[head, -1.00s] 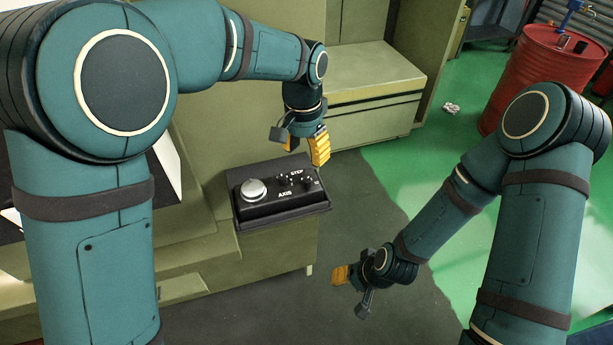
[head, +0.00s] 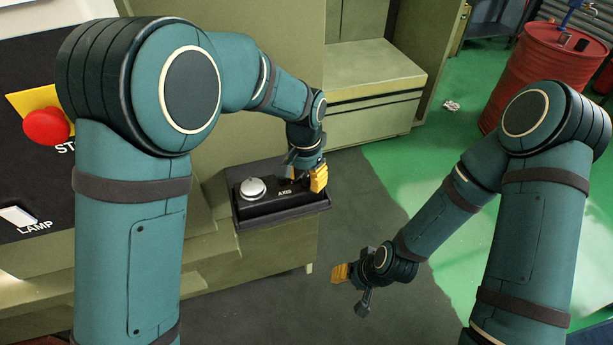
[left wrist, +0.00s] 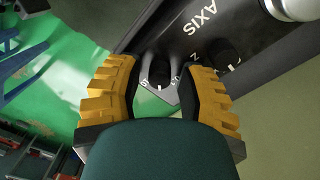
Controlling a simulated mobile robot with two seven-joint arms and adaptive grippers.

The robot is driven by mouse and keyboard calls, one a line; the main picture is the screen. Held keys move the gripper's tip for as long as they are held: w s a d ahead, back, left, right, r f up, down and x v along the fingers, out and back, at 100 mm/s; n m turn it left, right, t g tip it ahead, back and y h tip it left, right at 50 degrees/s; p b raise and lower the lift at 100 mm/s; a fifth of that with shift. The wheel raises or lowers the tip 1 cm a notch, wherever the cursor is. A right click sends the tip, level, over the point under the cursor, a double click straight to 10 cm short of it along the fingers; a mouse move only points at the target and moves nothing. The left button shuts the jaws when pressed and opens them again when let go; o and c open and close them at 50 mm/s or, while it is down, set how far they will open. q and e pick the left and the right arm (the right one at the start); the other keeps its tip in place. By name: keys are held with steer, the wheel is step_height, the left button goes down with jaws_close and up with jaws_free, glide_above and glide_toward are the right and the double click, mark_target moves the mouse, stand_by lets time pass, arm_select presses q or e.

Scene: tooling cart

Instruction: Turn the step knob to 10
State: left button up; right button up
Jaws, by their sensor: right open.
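The black control box (head: 285,214) has a silver dome button (head: 253,188) and AXIS lettering. My left gripper (head: 309,178) is over the box's right end and hides the small knobs there in the head view. In the left wrist view its two yellow fingers (left wrist: 163,98) are apart, with the small black step knob (left wrist: 157,74) between and slightly ahead of them. White marks lie around that knob; its setting is too small to read surely. A second black knob, the axis knob (left wrist: 222,52), sits just right of it. My right gripper (head: 354,287) is open and empty, low over the floor.
The box sits on a ledge of the olive cabinet (head: 250,268). A panel at left has a red stop button (head: 46,126) and a white lamp switch (head: 17,215). A red drum (head: 545,75) stands back right. Floor around my right gripper is clear.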

arm_select(q)
jaws_close()
steer(key=shift+m, duration=0.3)
steer(key=m, duration=0.4)
steer(key=shift+m, duration=2.2)
steer(key=shift+o, duration=2.2)
jaws_free()
